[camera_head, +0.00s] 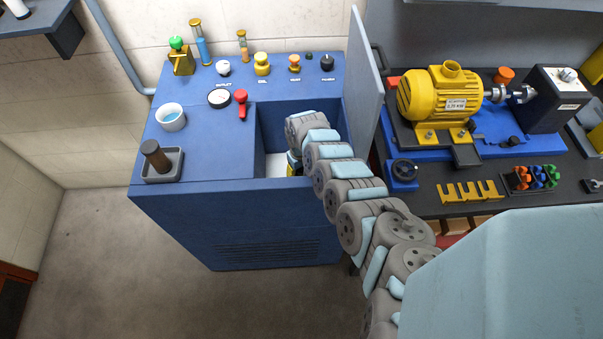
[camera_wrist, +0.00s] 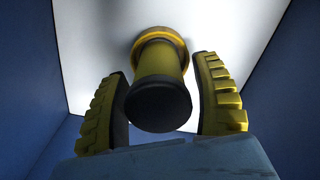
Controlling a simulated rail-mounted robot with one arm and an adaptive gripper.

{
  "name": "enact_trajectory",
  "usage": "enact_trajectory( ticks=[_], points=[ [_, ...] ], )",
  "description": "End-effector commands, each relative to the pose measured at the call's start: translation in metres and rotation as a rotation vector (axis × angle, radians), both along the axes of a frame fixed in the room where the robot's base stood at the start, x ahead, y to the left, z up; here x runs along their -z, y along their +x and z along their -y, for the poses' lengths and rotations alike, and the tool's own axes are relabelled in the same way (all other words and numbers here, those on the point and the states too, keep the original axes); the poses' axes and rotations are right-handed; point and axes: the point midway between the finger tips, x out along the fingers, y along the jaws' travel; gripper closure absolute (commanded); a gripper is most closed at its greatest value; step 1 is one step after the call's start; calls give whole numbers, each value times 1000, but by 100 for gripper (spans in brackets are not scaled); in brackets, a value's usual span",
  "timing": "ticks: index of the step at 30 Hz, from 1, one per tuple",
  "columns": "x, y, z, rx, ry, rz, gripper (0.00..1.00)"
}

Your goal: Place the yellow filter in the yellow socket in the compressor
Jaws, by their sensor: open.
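The yellow filter (camera_wrist: 158,65), a cylinder with a black end cap, shows in the wrist view with its far end at a yellow ring-shaped socket (camera_wrist: 178,38) on a white panel. It looks seated in or against the ring; how deep I cannot tell. My gripper (camera_wrist: 170,97) is open, its two yellow-ribbed fingers on either side of the filter. A gap shows on the right; on the left, contact is unclear. In the head view the blue compressor (camera_head: 235,215) has an open compartment, and my arm reaches into it. There my arm hides the filter and socket.
Blue compartment walls (camera_wrist: 280,80) stand close around the gripper. A raised lid (camera_head: 366,85) stands at the compartment's right. A red-handled valve (camera_head: 241,99), a white cup (camera_head: 171,117) and a tray with a brown cylinder (camera_head: 155,153) sit on top. A yellow motor (camera_head: 440,97) stands on the right bench.

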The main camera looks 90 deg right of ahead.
Motion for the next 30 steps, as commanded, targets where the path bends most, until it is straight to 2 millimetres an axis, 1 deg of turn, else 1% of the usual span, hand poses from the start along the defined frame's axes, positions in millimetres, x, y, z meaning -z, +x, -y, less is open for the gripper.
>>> enact_trajectory(
  ticks=[1, 6, 12, 19, 30],
  points=[
    [-13, -1, 1, 3, -2, 1, 35],
    [-44, 0, 2, 3, -1, 2, 35],
    [-68, 1, 1, 2, 2, 3, 35],
    [-91, 0, 3, 4, 0, 1, 35],
    [-109, 1, 3, 2, 0, 1, 35]
  ],
)
